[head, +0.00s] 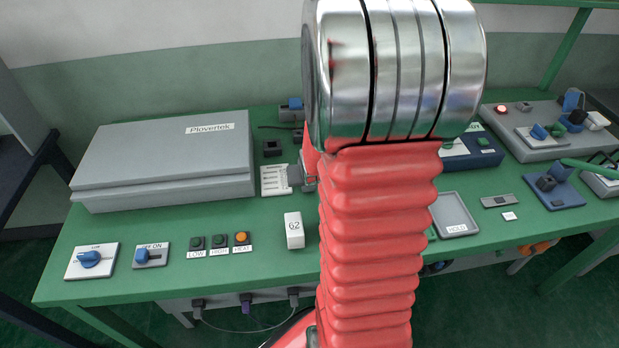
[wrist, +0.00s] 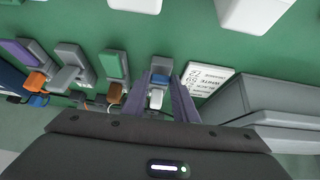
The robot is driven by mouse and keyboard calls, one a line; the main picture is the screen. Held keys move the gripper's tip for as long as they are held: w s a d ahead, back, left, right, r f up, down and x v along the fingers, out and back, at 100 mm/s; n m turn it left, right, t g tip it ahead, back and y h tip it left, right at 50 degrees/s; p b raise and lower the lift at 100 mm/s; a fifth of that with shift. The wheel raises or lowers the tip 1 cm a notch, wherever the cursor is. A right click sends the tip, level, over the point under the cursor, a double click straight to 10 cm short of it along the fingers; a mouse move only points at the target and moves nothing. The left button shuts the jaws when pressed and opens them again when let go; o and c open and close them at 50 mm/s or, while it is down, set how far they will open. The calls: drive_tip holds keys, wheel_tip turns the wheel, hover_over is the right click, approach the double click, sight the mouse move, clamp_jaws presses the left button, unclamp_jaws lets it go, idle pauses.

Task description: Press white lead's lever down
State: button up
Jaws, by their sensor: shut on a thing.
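The fingers partly hide both, so the lever's angle cannot be told.
Green (wrist: 115,65), grey (wrist: 73,68) and purple (wrist: 22,50) parts stand left of the fingers, close by. A large grey box (head: 165,160) stands left of the card. A white block (head: 294,230) and several switches sit at the bench's front. My arm covers the middle.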

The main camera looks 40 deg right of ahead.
drive_tip(key=shift+s+a+f+t, duration=0.2)
drive_tip(key=shift+f+t, duration=0.1)
drive_tip(key=shift+t, duration=0.1)
drive_tip(key=shift+c, duration=0.2)
drive_tip(key=shift+f+t+h, duration=0.1)
drive_tip(key=shift+t+h, duration=0.2)
drive_tip(key=o, duration=1.1)
drive_tip(key=shift+c, duration=0.2)
drive_tip(key=shift+w, duration=0.1)
drive_tip(key=shift+d+r, duration=0.1)
drive_tip(key=shift+r, duration=0.15)
drive_tip(key=shift+w+d+r+g+y, duration=0.1)
drive_tip(key=shift+d+r+g+y, duration=0.3)
drive_tip(key=shift+g, duration=0.6)
